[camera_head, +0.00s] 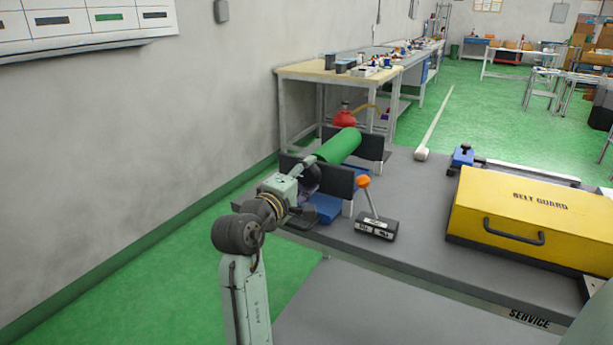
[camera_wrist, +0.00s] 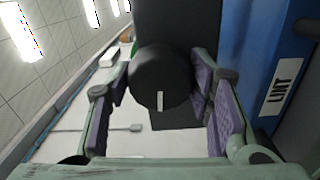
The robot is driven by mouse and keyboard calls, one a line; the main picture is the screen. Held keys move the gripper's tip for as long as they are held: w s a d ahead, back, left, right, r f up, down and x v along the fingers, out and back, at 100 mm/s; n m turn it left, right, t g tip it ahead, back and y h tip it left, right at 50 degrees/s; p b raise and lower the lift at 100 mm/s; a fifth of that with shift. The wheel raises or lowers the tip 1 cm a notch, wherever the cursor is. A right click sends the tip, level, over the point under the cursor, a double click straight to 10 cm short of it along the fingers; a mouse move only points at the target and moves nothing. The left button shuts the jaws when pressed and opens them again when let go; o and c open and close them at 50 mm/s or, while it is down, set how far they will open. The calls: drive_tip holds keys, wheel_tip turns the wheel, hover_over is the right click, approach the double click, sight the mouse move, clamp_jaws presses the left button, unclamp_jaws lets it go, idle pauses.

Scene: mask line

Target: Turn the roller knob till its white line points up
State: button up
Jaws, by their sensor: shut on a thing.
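The green roller (camera_head: 338,146) lies between two dark upright plates on the grey bench. Its knob (camera_wrist: 158,75) is a dark round disc in the wrist view, with a short white line (camera_wrist: 160,100) near its lower edge, pointing down in that picture. The ceiling lies to the upper left there, so the line does not point up. My gripper (camera_wrist: 162,82) is shut on the knob, with purple-padded fingers on its left and right. In the head view my gripper (camera_head: 306,187) is at the roller's near end, where the line cannot be made out.
A blue bin marked LINT (camera_wrist: 270,60) sits close on the right in the wrist view. In the head view, an orange-topped lever (camera_head: 363,182) on a black box stands right of my gripper. A yellow belt guard (camera_head: 540,215) lies farther right. Bare bench (camera_head: 425,215) separates them.

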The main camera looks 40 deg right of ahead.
drive_tip(key=m, duration=0.4)
drive_tip(key=shift+b, duration=0.35)
drive_tip(key=m+b, duration=0.1)
drive_tip(key=m, duration=0.3)
drive_tip(key=shift+f+m, duration=0.1)
drive_tip(key=shift+m, duration=0.2)
drive_tip(key=m+b, duration=0.2)
drive_tip(key=m, duration=0.3)
drive_tip(key=shift+b, duration=0.35)
drive_tip(key=shift+m+b, duration=0.55)
drive_tip(key=shift+m, duration=0.85)
drive_tip(key=o, duration=1.2)
